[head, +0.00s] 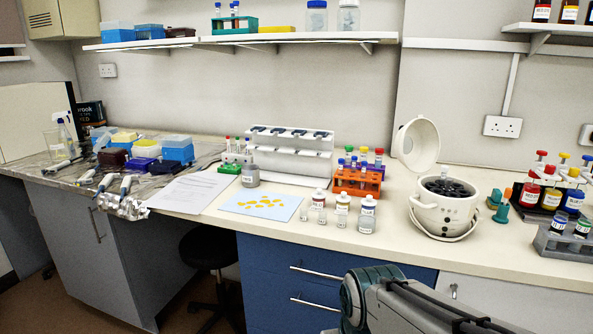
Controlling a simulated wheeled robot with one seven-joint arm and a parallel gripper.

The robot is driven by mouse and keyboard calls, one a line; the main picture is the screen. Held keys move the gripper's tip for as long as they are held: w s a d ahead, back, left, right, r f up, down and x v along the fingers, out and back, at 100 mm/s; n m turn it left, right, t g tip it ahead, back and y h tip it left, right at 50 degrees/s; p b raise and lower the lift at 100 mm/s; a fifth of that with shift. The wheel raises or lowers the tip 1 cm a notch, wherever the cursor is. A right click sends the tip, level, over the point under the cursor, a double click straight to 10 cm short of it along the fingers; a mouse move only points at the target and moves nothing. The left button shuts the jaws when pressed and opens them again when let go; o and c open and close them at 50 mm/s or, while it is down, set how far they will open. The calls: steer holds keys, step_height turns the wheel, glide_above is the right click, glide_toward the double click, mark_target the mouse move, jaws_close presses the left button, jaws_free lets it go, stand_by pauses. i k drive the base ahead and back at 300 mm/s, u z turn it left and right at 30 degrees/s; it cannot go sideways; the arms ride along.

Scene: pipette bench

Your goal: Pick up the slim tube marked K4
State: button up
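I cannot make out the marking K4 on anything at this distance. A few thin tubes (235,145) with red and blue tops stand at the left end of the white pipette stand, by a small green block (229,169). More tubes stand in a teal rack (234,25) on the wall shelf. Part of my arm shows at the bottom right, below the bench edge. My gripper is not in view.
Small labelled bottles (342,206) stand in front of the orange rack. A white lidded centrifuge (440,215) is to its right, with bottle racks (563,241) beyond. A blue sheet with yellow pieces (262,203) lies to the left. Bare bench (300,235) shows along the front edge.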

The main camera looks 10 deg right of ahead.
mark_target(354, 158)
steer(key=u, duration=1.1)
steer(key=i, duration=0.95)
steer(key=z, duration=1.6)
